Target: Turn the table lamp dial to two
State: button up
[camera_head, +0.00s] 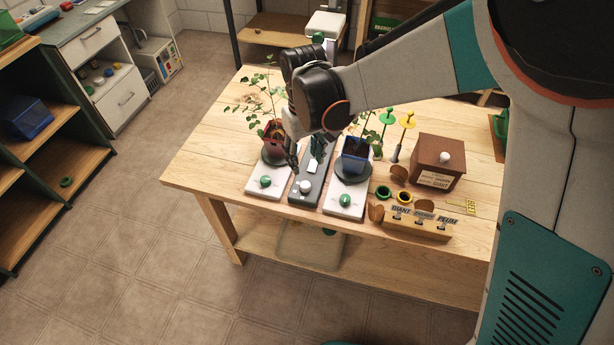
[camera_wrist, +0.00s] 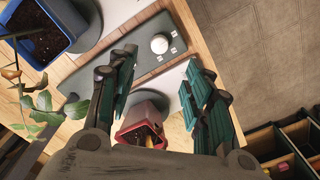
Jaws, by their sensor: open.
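A white round dial (camera_head: 305,186) sits on a dark grey base (camera_head: 297,197) near the table's front edge, between two white units. In the wrist view, the dial (camera_wrist: 159,43) is on the grey plate (camera_wrist: 118,77) with small marks around it; I cannot read the marks or its setting. My gripper (camera_head: 293,157) hangs behind and above the dial in the head view. In the wrist view my gripper (camera_wrist: 160,66) is open and empty, its two green-padded fingers apart. The dial lies ahead of the fingertips, roughly in line with the gap, and appears untouched.
A red pot (camera_head: 271,133) and a blue pot (camera_head: 356,154) with plants stand close on either side of my gripper. The white units carry green knobs (camera_head: 265,181). A brown box (camera_head: 438,163) and a label rack (camera_head: 411,221) stand to the right. The table's left end is clear.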

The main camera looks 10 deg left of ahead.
aim_at(305, 184)
notch_tip(305, 184, down, 11)
jog(key=b, duration=0.3)
jog(key=c, duration=1.1)
